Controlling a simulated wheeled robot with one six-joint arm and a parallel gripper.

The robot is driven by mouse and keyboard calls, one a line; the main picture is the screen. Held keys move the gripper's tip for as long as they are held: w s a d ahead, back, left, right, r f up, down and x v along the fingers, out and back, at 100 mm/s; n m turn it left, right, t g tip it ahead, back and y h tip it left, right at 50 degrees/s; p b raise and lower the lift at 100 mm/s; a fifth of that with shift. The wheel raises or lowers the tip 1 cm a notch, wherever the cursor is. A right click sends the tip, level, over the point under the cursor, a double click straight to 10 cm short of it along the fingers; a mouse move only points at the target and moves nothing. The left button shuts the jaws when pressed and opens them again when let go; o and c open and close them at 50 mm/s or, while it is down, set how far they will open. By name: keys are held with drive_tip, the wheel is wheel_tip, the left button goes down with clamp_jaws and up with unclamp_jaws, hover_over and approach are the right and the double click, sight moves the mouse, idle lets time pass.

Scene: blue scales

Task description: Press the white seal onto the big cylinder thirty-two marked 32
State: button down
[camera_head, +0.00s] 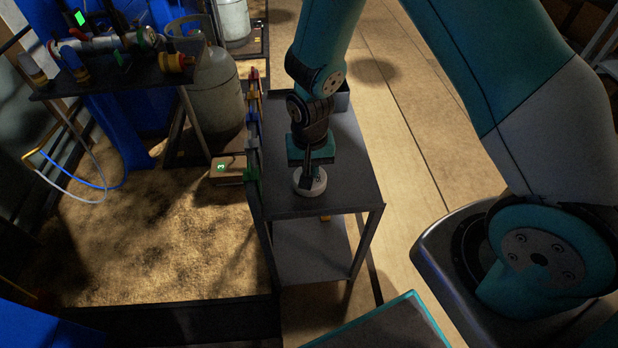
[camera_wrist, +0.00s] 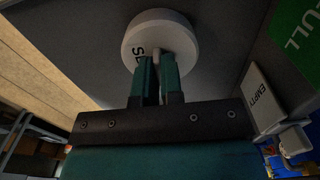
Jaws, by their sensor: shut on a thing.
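The white seal (camera_head: 311,187) is a round white disc with dark lettering, over the grey table top. It also shows in the wrist view (camera_wrist: 142,32), with a small stem between the fingers. My gripper (camera_head: 309,172) is above it, shut on that stem; its two fingers also show in the wrist view (camera_wrist: 157,68). I cannot tell whether the seal touches the table. A big grey cylinder (camera_head: 218,88) stands left of the table, partly behind a black stand. No number 32 is readable on either.
The grey table (camera_head: 345,185) has a tray (camera_head: 342,103) at its far end and a row of coloured tools along its left edge. A lit scale display (camera_head: 221,167) is left of it. In the wrist view are an EMPTY tag (camera_wrist: 262,98) and a green FULL tag (camera_wrist: 296,30).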

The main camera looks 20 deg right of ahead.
drive_tip(key=shift+r+p, duration=1.2)
drive_tip(key=shift+r, duration=0.35)
